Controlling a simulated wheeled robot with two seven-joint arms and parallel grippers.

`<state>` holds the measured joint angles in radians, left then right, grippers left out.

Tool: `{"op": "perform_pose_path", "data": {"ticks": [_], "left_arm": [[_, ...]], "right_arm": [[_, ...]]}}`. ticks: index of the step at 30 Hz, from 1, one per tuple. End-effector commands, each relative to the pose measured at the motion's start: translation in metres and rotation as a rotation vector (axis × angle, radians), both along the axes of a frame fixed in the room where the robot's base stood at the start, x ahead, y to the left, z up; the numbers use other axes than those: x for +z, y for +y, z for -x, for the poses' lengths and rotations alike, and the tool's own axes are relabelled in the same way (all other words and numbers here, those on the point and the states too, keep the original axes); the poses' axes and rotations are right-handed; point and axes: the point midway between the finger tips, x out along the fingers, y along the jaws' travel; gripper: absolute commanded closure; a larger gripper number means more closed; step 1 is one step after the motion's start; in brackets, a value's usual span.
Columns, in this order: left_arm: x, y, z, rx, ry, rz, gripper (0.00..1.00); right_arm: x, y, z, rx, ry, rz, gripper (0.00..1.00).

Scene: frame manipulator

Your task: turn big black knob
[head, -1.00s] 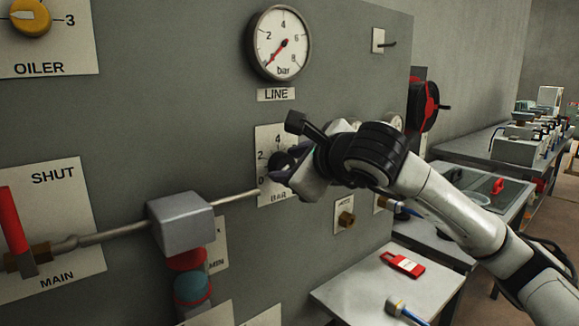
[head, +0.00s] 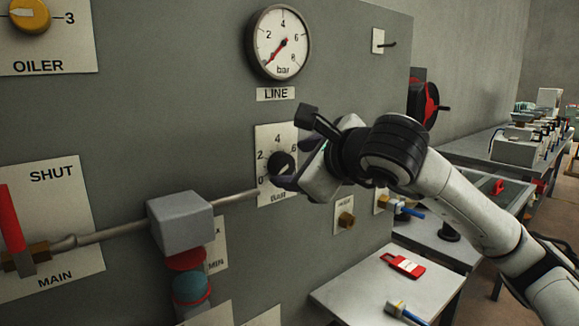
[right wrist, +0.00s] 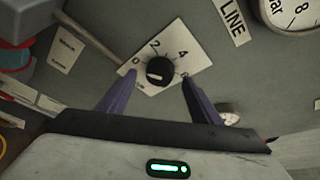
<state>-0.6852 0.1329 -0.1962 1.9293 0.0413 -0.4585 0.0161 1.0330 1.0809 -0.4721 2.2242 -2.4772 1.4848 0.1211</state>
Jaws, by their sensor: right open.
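The big black knob (head: 282,164) sits on a white dial plate (head: 266,140) marked 0, 2, 4, 6 and BAR, on the grey panel. In the right wrist view the knob (right wrist: 160,71) shows whole, with its white pointer mark near the 0 side. My right gripper (head: 296,168) is in front of the plate, just right of the knob. My left gripper is not in view.
A LINE gauge (head: 279,43) is above, its red needle at the low end. A grey box (head: 181,222) on a pipe is at lower left, with the red MAIN lever (head: 12,218) beyond it. A side table (head: 350,290) holds a red tag (head: 403,265).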

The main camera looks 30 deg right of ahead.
Motion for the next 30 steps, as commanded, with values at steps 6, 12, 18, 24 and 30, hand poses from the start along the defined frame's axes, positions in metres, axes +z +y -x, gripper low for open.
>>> {"op": "perform_pose_path", "data": {"ticks": [6,12,18,24,30], "left_arm": [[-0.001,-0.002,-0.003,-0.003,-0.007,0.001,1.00],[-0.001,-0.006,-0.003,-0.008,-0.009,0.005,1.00],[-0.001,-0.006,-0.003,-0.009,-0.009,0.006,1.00],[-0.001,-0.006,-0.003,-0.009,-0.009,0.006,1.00],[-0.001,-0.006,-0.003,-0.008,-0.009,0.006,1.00]], "right_arm": [[0.015,0.006,0.042,0.001,-0.006,0.002,0.41],[0.023,0.009,0.065,0.001,-0.003,0.000,0.41],[0.024,0.010,0.070,-0.001,-0.001,0.000,0.41],[0.024,0.010,0.069,0.000,0.000,0.000,0.41],[0.024,0.010,0.069,0.000,0.000,0.000,0.41]]}}
